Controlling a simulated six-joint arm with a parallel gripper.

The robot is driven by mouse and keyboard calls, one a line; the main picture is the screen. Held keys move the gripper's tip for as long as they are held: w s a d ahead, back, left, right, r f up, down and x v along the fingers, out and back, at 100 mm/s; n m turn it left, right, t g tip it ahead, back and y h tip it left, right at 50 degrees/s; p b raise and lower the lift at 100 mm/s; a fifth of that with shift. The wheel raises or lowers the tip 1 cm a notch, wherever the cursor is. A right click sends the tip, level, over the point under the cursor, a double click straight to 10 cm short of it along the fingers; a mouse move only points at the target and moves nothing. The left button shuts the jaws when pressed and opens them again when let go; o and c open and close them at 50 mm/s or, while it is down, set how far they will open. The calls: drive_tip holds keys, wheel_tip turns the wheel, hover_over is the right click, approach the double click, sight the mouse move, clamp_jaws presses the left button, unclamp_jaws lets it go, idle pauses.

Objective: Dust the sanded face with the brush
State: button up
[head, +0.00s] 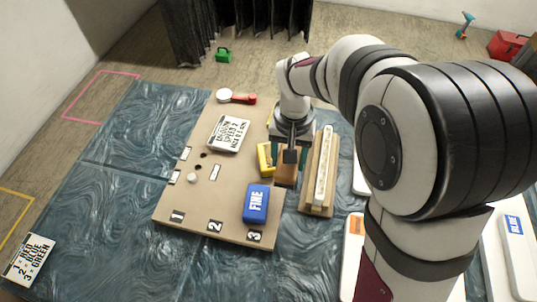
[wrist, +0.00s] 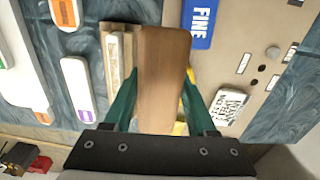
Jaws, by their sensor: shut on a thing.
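My gripper (head: 289,152) is shut on a brown wooden-backed thing, which I take for the brush (head: 286,174). In the wrist view the brush (wrist: 163,75) lies between the green fingers, and its bristles are hidden. It is over the right edge of the tan board (head: 185,217). Just right of it, a pale strip (head: 325,165) lies in a wooden holder (head: 316,205); it also shows in the wrist view (wrist: 116,60). I cannot tell which surface is the sanded face, or whether the brush touches anything.
A blue block marked FINE (head: 256,203) and a yellow block (head: 264,159) sit close by on the board. Signs (head: 228,133) (head: 29,260) and a red-handled tool (head: 238,97) lie farther left. White labelled pieces (head: 353,250) are at right.

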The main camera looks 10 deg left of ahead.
approach(320, 193)
drive_tip(key=shift+s+f, duration=0.2)
drive_tip(key=shift+f, duration=1.4)
drive_tip(key=shift+s+f, duration=0.15)
drive_tip(key=shift+f, duration=1.4)
drive_tip(key=shift+w, duration=0.35)
drive_tip(key=shift+c, duration=0.6)
drive_tip(key=shift+w, duration=0.35)
drive_tip(key=shift+w+f, duration=0.25)
drive_tip(key=shift+w, duration=9.65)
drive_tip(key=shift+s, duration=10.2)
drive_tip(key=shift+s+r, duration=0.2)
drive_tip(key=shift+r, duration=0.45)
drive_tip(key=shift+s+r, duration=0.15)
drive_tip(key=shift+r, duration=3.35)
